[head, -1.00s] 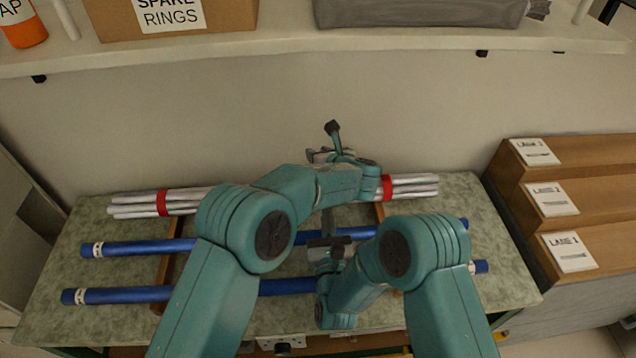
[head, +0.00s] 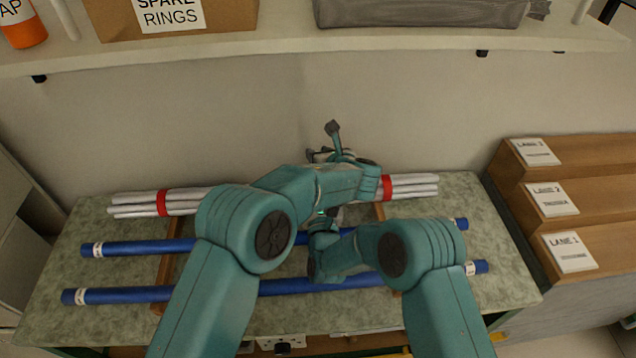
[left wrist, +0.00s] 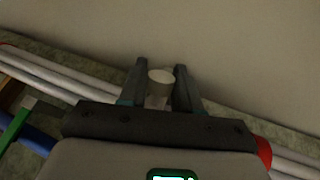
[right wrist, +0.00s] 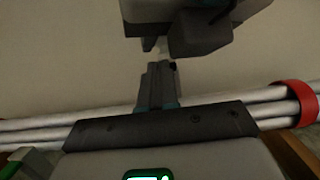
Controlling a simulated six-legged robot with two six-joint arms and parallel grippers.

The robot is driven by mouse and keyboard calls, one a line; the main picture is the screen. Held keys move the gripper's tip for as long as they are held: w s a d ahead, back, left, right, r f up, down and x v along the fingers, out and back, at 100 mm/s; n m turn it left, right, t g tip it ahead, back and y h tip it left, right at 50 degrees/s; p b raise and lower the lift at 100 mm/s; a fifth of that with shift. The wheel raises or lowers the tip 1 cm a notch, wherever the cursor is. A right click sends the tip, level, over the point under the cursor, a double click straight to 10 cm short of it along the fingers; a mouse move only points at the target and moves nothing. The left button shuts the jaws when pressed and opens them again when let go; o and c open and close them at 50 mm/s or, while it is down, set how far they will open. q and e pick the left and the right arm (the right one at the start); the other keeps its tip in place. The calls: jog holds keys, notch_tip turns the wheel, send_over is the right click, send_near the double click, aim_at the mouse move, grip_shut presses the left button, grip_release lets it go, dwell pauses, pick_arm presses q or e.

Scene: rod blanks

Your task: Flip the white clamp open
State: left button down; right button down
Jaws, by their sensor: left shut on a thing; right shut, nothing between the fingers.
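In the left wrist view my left gripper (left wrist: 161,68) is shut on a pale, round-ended piece (left wrist: 160,82). It looks like part of the white clamp, but most of it is hidden by the fingers. In the right wrist view my right gripper (right wrist: 161,68) is shut and empty. Its tips are just below my left gripper's dark body, close to a small pale spot (right wrist: 161,44); I cannot tell whether they touch it. In the head view my own left arm covers most of this spot, above the white rod bundle (head: 410,190).
Two blue rods (head: 120,294) lie in front of the white bundle, across wooden rests (head: 172,262). A red band (right wrist: 306,102) wraps the bundle. A green piece (left wrist: 15,130) sits at a rest. Stepped lane racks (head: 590,200) stand right; a shelf (head: 290,45) overhangs behind.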

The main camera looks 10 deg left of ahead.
pick_arm(q)
jog(key=shift+f, duration=0.15)
jog(key=shift+s+d, duration=0.1)
pick_arm(e)
jog(key=shift+w+r, duration=0.4)
jog(key=shift+r, duration=0.45)
pick_arm(q)
jog(key=c, duration=0.9)
grip_release()
jog(key=shift+o, duration=0.2)
pick_arm(e)
jog(key=shift+a, duration=0.1)
